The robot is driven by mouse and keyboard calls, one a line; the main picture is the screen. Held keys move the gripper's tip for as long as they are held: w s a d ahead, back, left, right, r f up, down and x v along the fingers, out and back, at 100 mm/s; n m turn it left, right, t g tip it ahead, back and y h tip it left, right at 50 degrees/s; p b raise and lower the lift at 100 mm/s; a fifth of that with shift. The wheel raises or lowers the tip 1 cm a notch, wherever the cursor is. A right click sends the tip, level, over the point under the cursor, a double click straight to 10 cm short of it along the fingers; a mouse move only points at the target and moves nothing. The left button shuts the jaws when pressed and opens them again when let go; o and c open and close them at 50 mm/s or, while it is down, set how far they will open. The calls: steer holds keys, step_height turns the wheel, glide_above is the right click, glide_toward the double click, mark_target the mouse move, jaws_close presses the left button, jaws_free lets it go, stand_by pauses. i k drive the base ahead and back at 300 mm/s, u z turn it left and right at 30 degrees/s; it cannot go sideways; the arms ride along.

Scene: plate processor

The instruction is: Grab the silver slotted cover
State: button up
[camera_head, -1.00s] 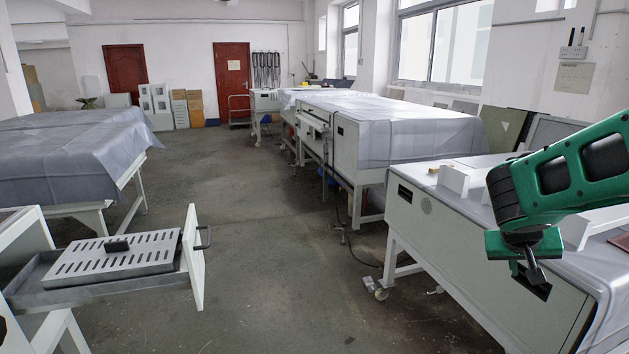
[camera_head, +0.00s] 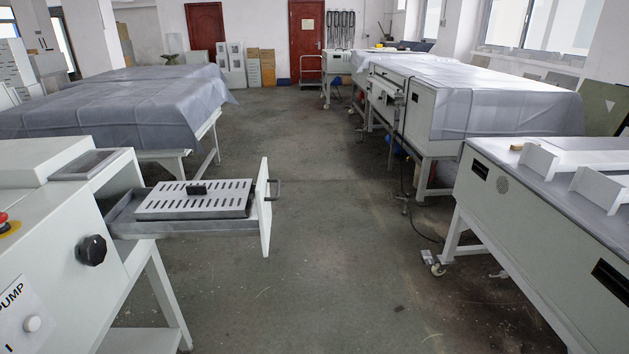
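The silver slotted cover (camera_head: 223,200) lies in the pulled-out drawer at the left. It is a flat plate with two rows of dark slots and a black handle (camera_head: 196,190) on top. The grey drawer tray (camera_head: 170,227) holds it, with a white front panel (camera_head: 264,207) at its right end. My gripper is outside the picture, so its opening and its place relative to the cover cannot be seen.
The white machine (camera_head: 63,240) with a black knob (camera_head: 91,250) and a red button stands at the near left. Covered tables (camera_head: 120,105) stand behind it. White cabinets (camera_head: 545,225) line the right. The concrete floor (camera_head: 310,260) between is clear.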

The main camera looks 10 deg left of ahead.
mark_target(222, 199)
steer(key=u, duration=0.35)
steer(key=i, duration=2.2)
steer(key=u, duration=1.75)
